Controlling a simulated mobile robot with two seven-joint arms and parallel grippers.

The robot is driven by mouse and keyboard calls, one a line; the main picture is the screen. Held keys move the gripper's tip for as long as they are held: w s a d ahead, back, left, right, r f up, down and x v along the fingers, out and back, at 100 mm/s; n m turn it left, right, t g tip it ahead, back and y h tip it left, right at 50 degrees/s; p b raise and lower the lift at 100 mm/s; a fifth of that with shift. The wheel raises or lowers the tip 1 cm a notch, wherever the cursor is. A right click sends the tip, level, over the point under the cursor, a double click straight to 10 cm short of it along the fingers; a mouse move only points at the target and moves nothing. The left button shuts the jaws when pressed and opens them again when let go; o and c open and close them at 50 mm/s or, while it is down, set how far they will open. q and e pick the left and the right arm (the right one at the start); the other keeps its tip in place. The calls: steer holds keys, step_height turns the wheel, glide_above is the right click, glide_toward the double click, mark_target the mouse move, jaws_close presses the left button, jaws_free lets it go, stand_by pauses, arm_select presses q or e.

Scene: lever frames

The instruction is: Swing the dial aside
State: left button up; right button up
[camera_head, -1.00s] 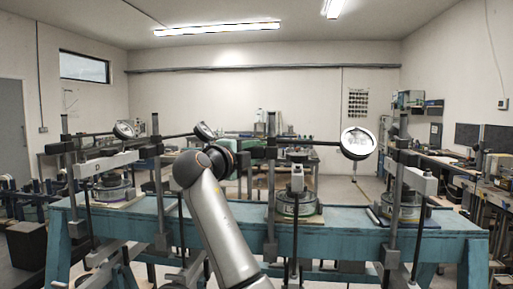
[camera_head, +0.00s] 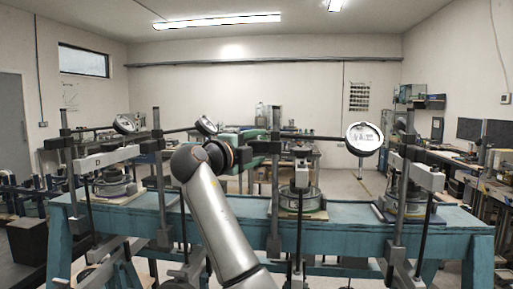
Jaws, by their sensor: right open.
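Several round dials sit on rods from upright posts. A large white-faced dial (camera_head: 364,139) hangs right of the middle post and faces me. A smaller tilted dial (camera_head: 207,126) is just above my right arm's dark, orange-ringed wrist. Another tilted dial (camera_head: 124,124) is at the left. My right arm rises from the bottom middle, and my right gripper (camera_head: 230,154) is at its far end. The gripper is open, with its fingers mostly hidden behind the wrist. I see no contact with a dial. My left gripper is not in view.
The lever frames stand on a long teal bench (camera_head: 345,213) across the view. Upright posts (camera_head: 275,190), rods and round cells (camera_head: 298,197) crowd it. A cluttered side bench (camera_head: 455,160) is at the right. Floor behind the bench is partly clear.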

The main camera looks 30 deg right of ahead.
steer(key=shift+a, duration=0.1)
steer(key=b+v, duration=0.3)
steer(key=v, duration=0.9)
steer(key=shift+s+a, duration=0.15)
steer(key=shift+s, duration=0.05)
steer(key=shift+f, duration=0.1)
